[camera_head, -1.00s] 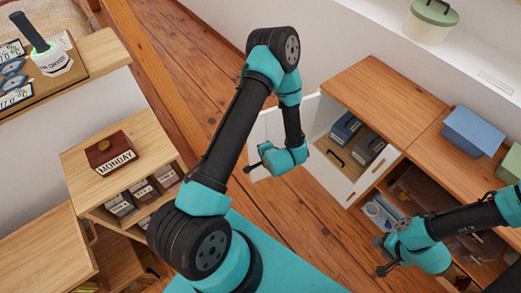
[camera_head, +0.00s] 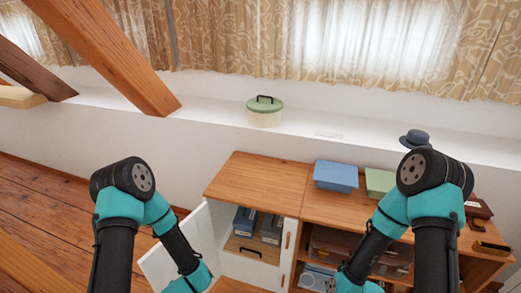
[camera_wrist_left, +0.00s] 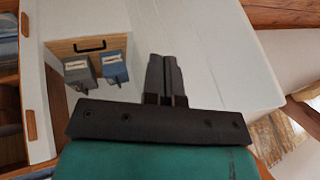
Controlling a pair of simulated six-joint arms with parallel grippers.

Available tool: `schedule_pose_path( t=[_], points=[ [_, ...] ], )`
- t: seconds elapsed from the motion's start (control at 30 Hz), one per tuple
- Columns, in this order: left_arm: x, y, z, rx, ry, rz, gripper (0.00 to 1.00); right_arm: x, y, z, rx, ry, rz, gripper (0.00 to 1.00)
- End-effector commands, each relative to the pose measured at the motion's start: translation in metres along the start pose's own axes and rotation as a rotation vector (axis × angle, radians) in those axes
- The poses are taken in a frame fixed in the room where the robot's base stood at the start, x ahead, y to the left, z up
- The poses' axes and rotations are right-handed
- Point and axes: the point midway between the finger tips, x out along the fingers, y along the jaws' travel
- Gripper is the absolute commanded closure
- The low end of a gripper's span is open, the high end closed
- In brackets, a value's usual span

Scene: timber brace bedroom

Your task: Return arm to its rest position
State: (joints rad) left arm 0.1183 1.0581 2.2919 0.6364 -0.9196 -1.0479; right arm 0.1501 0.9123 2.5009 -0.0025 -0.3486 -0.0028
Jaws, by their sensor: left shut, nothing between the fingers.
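My left gripper (camera_wrist_left: 164,82) shows in the left wrist view with its two dark fingers together and nothing between them. It points toward a pale cabinet surface, with an interior holding blue and grey boxes to its left. In the head view my left arm (camera_head: 150,215) rises from the bottom left, bends over and runs down in front of the open white cabinet door (camera_head: 160,268). Its fingers are below the picture edge there. My right arm (camera_head: 410,215) bends down in front of the shelves at the right. Its gripper is cut off by the bottom edge.
The wooden-topped cabinet (camera_head: 258,182) stands open, with boxes (camera_head: 245,222) inside. A blue box (camera_head: 336,175) and a green box (camera_head: 380,181) sit on the neighbouring top. A lidded pot (camera_head: 264,112) and a dark hat (camera_head: 414,138) are on the sill. A slanting timber brace (camera_head: 105,55) stands left.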

Motion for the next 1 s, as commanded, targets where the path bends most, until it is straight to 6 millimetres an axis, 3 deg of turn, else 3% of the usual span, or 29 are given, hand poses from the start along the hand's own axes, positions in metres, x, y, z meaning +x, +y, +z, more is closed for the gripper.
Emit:
schedule_pose_path(
  t=[0.27,0.5,0.7,1.0],
  points=[
    [-0.027,0.033,0.011,-0.262,-0.059,0.337,1.00,0.000,0.000,0.000,0.000,0.000,0.000,0.57],
    [-0.061,0.055,0.031,-0.431,-0.240,0.552,1.00,0.000,0.000,0.000,0.000,0.000,0.000,0.57],
    [-0.078,0.062,0.043,-0.489,-0.347,0.614,1.00,0.000,0.000,0.000,0.000,0.000,0.000,0.57],
    [-0.079,0.063,0.044,-0.496,-0.356,0.617,1.00,0.000,0.000,0.000,0.000,0.000,0.000,0.57]
  ],
)
